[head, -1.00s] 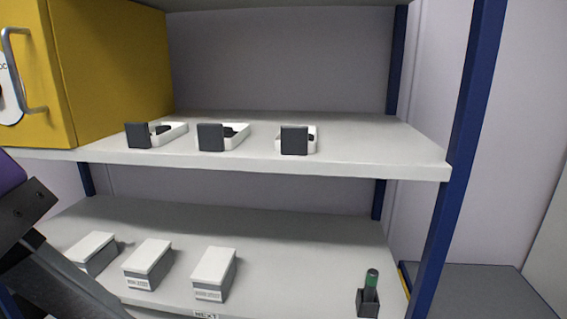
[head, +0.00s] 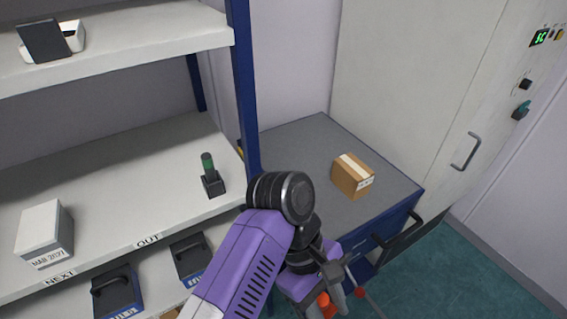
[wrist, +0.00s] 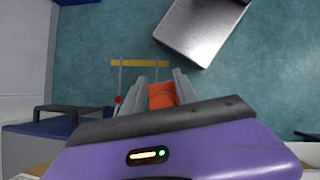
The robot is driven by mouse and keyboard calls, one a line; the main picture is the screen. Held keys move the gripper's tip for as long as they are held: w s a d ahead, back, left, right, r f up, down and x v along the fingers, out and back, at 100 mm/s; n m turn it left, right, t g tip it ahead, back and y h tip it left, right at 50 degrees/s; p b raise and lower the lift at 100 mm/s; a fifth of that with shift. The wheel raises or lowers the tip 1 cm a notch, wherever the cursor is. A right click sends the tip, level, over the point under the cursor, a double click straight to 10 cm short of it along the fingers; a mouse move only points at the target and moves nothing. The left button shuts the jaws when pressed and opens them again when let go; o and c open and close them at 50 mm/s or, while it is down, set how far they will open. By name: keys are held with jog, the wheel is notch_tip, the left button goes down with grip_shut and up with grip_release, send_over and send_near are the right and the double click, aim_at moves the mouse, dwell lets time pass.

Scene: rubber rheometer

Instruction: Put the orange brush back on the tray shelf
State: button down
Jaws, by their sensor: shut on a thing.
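My gripper (head: 338,302) is low at the bottom of the head view, right of the shelf rack. It is shut on the orange brush (head: 325,305), of which only a small orange part shows there. In the wrist view, the orange brush (wrist: 162,95) sits between the two grey fingers of my gripper (wrist: 160,92); the rest of it is hidden. Of the shelf with white trays (head: 150,40), the right end shows at upper left. One white tray with a dark upright panel (head: 45,42) stands on it.
The shelf below (head: 120,180) carries a white-and-grey box (head: 45,235) and a green-topped item in a dark holder (head: 210,175). A blue rack post (head: 243,90) stands beside a grey-topped cabinet (head: 300,150) with a cardboard box (head: 352,175). Green floor (head: 480,280) is clear at lower right.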

jog(key=w+d+f+m+y, duration=0.1)
jog(key=w+d+f+m, duration=0.1)
jog(key=d+f+m, duration=0.1)
jog(key=w+d+f+m+g+y, duration=0.1)
jog(key=w+d+f+m+y, duration=0.1)
jog(key=d+f, duration=0.3)
jog(key=w+d+f+m+y, duration=0.1)
jog(key=w+d+f+m, duration=0.2)
jog(key=f, duration=0.6)
jog(key=shift+w+d+m+g, duration=0.35)
jog(key=shift+d+m+g, duration=0.05)
jog(key=shift+d+m, duration=0.2)
